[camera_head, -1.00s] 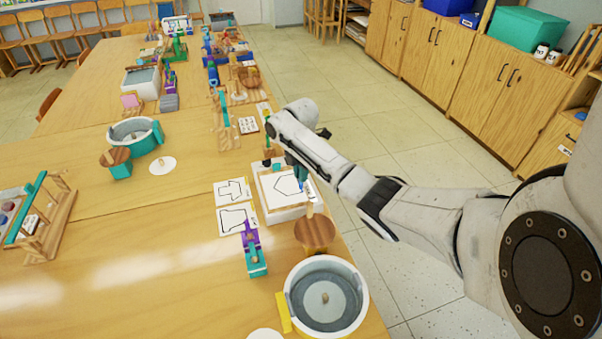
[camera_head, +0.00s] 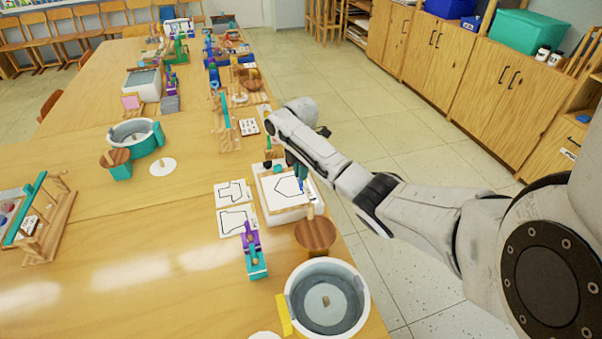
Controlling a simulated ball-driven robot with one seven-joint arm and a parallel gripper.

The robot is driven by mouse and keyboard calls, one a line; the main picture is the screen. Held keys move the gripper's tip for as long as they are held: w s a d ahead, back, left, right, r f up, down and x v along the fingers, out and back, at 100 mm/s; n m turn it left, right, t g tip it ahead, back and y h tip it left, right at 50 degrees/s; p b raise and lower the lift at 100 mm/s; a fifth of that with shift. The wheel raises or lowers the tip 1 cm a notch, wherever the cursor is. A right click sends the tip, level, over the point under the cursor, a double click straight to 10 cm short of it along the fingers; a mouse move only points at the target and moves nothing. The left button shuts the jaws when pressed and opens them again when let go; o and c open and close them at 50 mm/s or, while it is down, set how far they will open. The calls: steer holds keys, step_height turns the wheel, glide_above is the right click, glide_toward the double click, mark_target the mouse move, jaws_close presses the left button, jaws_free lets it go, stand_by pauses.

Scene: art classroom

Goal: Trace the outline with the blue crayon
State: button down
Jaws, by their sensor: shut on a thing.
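The sheet with a dark polygon outline (camera_head: 277,199) lies on a white, wood-edged board (camera_head: 282,215) at the right edge of the table. My gripper (camera_head: 299,172) is above the right side of this sheet. It is shut on the blue crayon (camera_head: 302,187), which points down at the right side of the outline. I cannot tell whether the tip touches the paper. The fingers are small and partly hidden by my arm.
Two outline cards (camera_head: 233,193) (camera_head: 237,221) lie left of the board. A purple and teal clamp (camera_head: 254,258), a round wooden stool-like piece (camera_head: 316,234) and a grey-white basin (camera_head: 326,296) stand nearer. Bare table (camera_head: 150,240) stretches left.

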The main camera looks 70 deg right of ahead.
steer(key=shift+w+d+b, duration=0.55)
steer(key=shift+d+b, duration=0.05)
steer(key=shift+b, duration=0.1)
stand_by(1.0)
steer(key=shift+w+d, duration=0.15)
steer(key=shift+d, duration=0.05)
steer(key=shift+w+d+b, duration=0.4)
steer(key=shift+d+b, duration=0.05)
steer(key=shift+b, duration=0.45)
steer(key=shift+w+d+b, duration=0.7)
steer(key=shift+d+b, duration=0.15)
steer(key=shift+b, duration=0.6)
stand_by(1.2)
steer(key=shift+w, duration=0.3)
steer(key=shift+w+a, duration=0.35)
stand_by(0.9)
steer(key=shift+w+a, duration=0.2)
steer(key=shift+w+a, duration=0.15)
steer(key=shift+w, duration=0.1)
stand_by(0.5)
